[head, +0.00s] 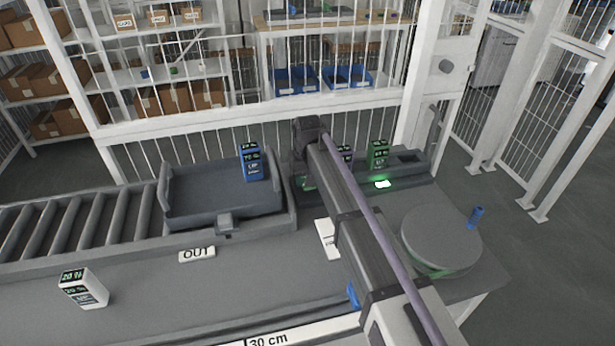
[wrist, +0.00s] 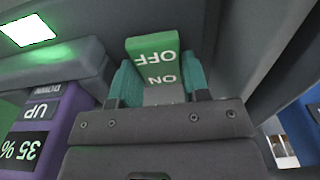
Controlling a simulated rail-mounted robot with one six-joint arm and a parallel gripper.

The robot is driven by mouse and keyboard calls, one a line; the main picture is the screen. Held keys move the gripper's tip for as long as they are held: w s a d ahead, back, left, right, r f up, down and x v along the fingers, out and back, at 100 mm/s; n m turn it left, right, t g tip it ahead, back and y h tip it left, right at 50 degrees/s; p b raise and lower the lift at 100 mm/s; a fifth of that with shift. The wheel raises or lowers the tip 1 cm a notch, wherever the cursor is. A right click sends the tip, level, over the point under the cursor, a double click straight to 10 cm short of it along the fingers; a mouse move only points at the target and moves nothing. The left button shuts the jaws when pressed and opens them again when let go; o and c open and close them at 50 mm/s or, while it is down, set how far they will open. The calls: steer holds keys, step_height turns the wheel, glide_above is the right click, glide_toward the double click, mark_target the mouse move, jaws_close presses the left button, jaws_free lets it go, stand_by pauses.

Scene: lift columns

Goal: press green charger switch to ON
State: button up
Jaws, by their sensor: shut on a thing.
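The green charger switch (wrist: 152,47) shows in the wrist view, with OFF and ON lettering upside down; OFF is on its green part and ON on a greyer part nearer my gripper. My gripper (wrist: 160,88) has its teal fingers on both sides of the switch and is shut on it. I cannot tell which way the switch is set. In the head view my arm hides the switch and my fingertips. A green battery block (head: 378,153) stands on the charger at the back right, behind a bright lit lamp (head: 382,184); a lamp also glows in the wrist view (wrist: 28,31).
A purple block (wrist: 45,125) marked UP, DOWN and 35 % is at the left in the wrist view. A blue battery (head: 253,163) stands in a grey tray (head: 190,209). A white battery (head: 83,288) is at front left. A round turntable (head: 440,240) is on the right.

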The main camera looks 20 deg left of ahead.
steer(key=o, duration=0.6)
steer(key=shift+o, duration=0.2)
steer(key=shift+r, duration=0.1)
step_height(320, 180, up, 11)
steer(key=p, duration=1)
steer(key=shift+p, duration=0.4)
steer(key=shift+s+f, duration=0.1)
steer(key=shift+f, duration=0.1)
